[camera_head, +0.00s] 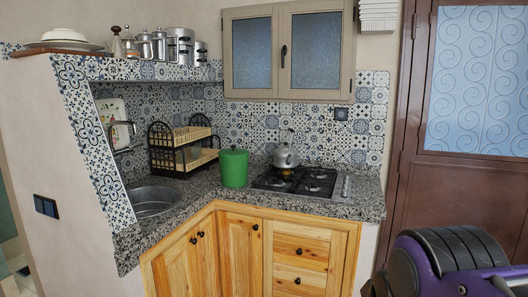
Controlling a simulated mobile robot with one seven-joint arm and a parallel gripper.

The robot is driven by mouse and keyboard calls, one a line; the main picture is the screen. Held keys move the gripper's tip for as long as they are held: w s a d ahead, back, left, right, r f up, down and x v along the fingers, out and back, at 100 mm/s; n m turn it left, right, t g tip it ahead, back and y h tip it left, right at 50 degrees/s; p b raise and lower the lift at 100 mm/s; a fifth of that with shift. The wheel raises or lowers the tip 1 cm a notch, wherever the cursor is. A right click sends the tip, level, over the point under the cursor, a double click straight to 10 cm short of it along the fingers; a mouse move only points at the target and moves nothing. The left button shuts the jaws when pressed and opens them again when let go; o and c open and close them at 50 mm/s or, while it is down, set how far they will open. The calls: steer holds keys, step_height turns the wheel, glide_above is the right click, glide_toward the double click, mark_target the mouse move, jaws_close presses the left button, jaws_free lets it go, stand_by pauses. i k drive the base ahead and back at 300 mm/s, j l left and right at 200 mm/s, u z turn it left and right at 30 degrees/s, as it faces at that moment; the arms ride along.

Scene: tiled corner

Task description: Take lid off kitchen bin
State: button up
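A green cylindrical bin (234,171) stands upright on the granite counter, in the corner between the sink and the stove. Its green lid (233,152) sits on top, with a small knob at the middle. Part of my own arm, purple and black, shows at the lower right, well apart from the bin. My gripper's fingers are not visible.
A gas stove (301,183) with a kettle (285,156) stands right of the bin. A black two-tier rack (184,152) and a sink (154,201) are to its left. A wall cabinet (289,50) hangs above the counter (204,199).

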mark_target(233, 152)
steer(key=i+j+z, duration=0.15)
steer(key=i+z, duration=0.2)
steer(key=i+j+z, duration=0.55)
steer(key=i+j, duration=0.45)
steer(key=i, duration=0.1)
